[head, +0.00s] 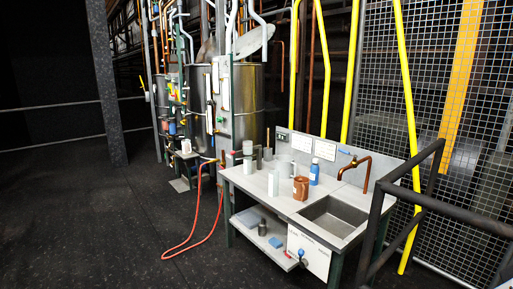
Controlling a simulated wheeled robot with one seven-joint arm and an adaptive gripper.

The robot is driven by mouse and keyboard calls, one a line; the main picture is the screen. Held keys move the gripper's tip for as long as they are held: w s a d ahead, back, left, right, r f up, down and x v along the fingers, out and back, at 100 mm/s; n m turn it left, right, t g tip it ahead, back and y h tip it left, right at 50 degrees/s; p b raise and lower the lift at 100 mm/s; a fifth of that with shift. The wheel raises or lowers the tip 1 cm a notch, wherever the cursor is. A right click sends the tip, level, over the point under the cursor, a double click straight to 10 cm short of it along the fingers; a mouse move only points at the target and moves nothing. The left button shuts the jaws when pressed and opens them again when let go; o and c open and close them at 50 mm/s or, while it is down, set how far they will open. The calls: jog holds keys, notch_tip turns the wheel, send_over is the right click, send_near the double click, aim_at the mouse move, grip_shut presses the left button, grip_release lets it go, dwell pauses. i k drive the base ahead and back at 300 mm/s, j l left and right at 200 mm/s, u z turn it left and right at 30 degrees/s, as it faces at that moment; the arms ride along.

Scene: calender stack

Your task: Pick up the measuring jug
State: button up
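A brown jug-like vessel (301,188), seemingly with a handle, stands upright on the pale worktop (256,183), just left of the sink. It is the likeliest measuring jug, but it is too small to see any scale marks. A blue bottle (314,174) stands close behind it to the right. White containers (274,183) stand to its left. My gripper is not in view.
The sink (331,217) has a copper tap (366,172). Dark railings (398,205) stand at the right end of the bench. A red hose (194,225) loops onto the floor at left. The dark floor (110,235) in front and left is clear.

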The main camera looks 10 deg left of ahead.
aim_at(187, 143)
jog(key=i+j+u, duration=0.35)
jog(key=j, duration=0.15)
jog(key=i+j+u, duration=0.65)
jog(key=i, duration=0.2)
jog(key=i+j+u, duration=0.15)
jog(key=i+u, duration=0.5)
jog(key=i, duration=2.15)
jog(key=i+z, duration=0.1)
jog(key=i, duration=0.55)
jog(key=i+z, duration=0.1)
jog(key=i, duration=0.5)
jog(key=i+j+z, duration=0.1)
jog(key=i, duration=0.5)
jog(key=i+z, duration=0.1)
jog(key=i, duration=0.8)
jog(key=i+j, duration=0.1)
jog(key=i, duration=0.85)
jog(key=i+l+z, duration=0.15)
jog(key=i+z, duration=0.5)
jog(key=i, duration=0.25)
jog(key=i+j+z, duration=0.1)
jog(key=i+z, duration=0.4)
jog(key=z, duration=0.25)
jog(key=i+z, duration=0.1)
jog(key=z, duration=2)
